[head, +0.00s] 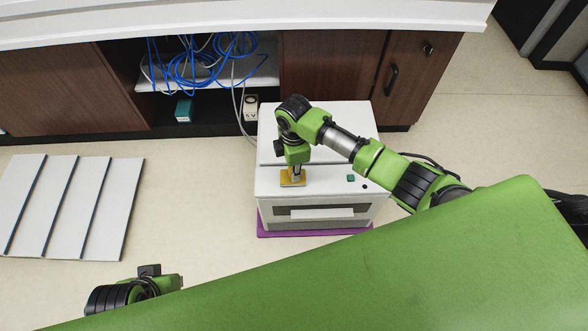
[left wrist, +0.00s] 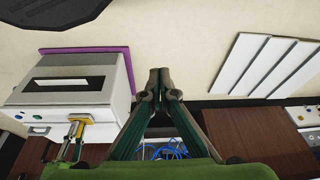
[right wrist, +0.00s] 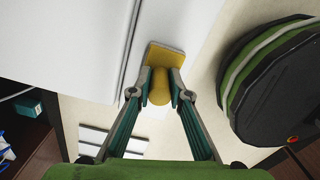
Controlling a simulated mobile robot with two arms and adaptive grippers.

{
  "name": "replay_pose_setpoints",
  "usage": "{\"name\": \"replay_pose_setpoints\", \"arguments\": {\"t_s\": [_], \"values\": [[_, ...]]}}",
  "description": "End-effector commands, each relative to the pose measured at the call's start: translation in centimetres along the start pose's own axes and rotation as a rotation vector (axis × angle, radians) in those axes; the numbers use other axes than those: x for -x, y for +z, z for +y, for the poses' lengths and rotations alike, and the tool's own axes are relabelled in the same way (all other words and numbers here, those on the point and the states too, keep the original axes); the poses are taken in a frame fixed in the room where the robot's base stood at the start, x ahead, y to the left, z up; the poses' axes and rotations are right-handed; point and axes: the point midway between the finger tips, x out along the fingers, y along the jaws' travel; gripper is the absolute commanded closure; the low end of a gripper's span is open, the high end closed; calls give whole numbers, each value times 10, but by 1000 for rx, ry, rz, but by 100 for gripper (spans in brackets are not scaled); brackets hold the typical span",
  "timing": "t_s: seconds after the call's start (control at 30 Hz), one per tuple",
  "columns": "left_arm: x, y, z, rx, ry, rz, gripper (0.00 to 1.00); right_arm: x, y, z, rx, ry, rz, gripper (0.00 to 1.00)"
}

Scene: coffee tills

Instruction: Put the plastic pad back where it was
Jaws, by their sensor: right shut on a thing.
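A yellow pad with a square flat plate and a rounded grip (head: 290,182) is at the front left part of the white printer's top. My right gripper (head: 297,172) is above it and shut on its grip. In the right wrist view the grip of the yellow pad (right wrist: 160,98) sits between the two fingertips, with the plate beyond them. I cannot tell whether the plate touches the printer top. My left gripper (left wrist: 164,92) is shut and empty, away from the printer, over the floor; its fingertips are hidden in the head view.
The white printer (head: 325,120) stands on a purple mat (head: 270,234) on the floor. Behind it are brown cabinets (head: 330,70) and an open bay with blue cables (head: 205,62). Pale slatted panels (head: 75,205) lie at left. The floor between them and the printer is clear.

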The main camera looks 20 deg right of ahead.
Motion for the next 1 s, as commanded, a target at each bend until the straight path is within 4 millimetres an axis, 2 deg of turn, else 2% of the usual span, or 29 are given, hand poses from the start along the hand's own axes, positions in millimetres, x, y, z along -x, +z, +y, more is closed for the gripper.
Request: {"name": "replay_pose_setpoints", "arguments": {"t_s": [0.1, 0.13, 0.17, 0.2, 0.5, 0.63, 0.77, 1.0], "values": [[1, 0, 0, 0, 0, 1, 100, -3, 0, 0, 0, 0, 0, 100], [1, 0, 0, 0, 0, 2, 100, -3, 0, 0, 0, 0, 0, 75], [1, 0, 0, 0, 0, 2, 100, -3, 0, 0, 0, 0, 0, 67], [1, 0, 0, 0, 0, 1, 100, -3, 0, 0, 0, 0, 0, 66], [1, 0, 0, 0, 0, 1, 100, -2, 0, 0, 0, 0, 0, 66], [2, -2, 0, 0, 0, 5, 100, 5, 0, 0, 0, 1, 0, 66], [-19, 1, 1, -2, 3, -12, 100, 19, 0, 1, -1, 2, 0, 66], [-59, 9, 3, -4, 6, -34, 100, 56, 0, 1, 1, 2, 0, 66]]}}
